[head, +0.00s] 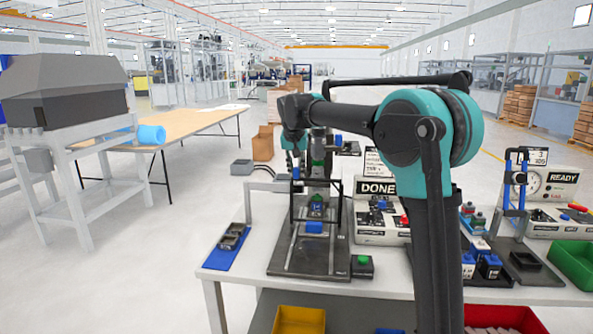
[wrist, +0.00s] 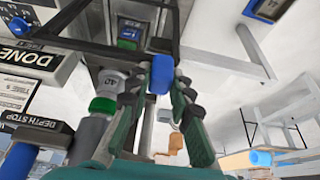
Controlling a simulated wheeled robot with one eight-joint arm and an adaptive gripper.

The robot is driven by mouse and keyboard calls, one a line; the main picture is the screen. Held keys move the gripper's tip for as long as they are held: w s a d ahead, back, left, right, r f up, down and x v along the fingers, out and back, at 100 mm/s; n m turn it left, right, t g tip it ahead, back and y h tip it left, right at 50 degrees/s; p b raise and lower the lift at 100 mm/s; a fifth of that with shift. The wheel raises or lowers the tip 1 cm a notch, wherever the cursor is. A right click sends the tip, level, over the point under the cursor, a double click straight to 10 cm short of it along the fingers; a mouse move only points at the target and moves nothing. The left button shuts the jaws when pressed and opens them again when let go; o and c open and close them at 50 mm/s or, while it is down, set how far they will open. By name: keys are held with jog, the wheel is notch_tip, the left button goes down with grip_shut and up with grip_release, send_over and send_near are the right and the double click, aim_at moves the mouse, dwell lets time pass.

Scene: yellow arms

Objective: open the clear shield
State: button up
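The clear shield (head: 338,203) is a dark-framed, see-through guard around the press on the middle fixture; its panels are hard to make out. A small blue grip (head: 296,172) shows at its upper left, just below my gripper (head: 294,144). In the wrist view the blue grip (wrist: 160,75) sits between the fingertips of my gripper (wrist: 163,82), with a finger close against each side. The fingers look shut on it. Dark shield bars (wrist: 60,20) run across the upper left there.
A DONE panel (head: 377,212) stands right of the press. A green-button box (head: 362,265) is at the fixture's front right. A blue tray (head: 229,246) lies to the left. A READY station (head: 550,190) and a green bin (head: 575,262) are far right.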

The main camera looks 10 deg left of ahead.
grip_shut()
jog(key=a, duration=1.7)
jog(key=shift+w, duration=0.3)
jog(key=o, duration=0.7)
grip_release()
jog(key=shift+c, duration=0.2)
jog(key=shift+r, duration=0.1)
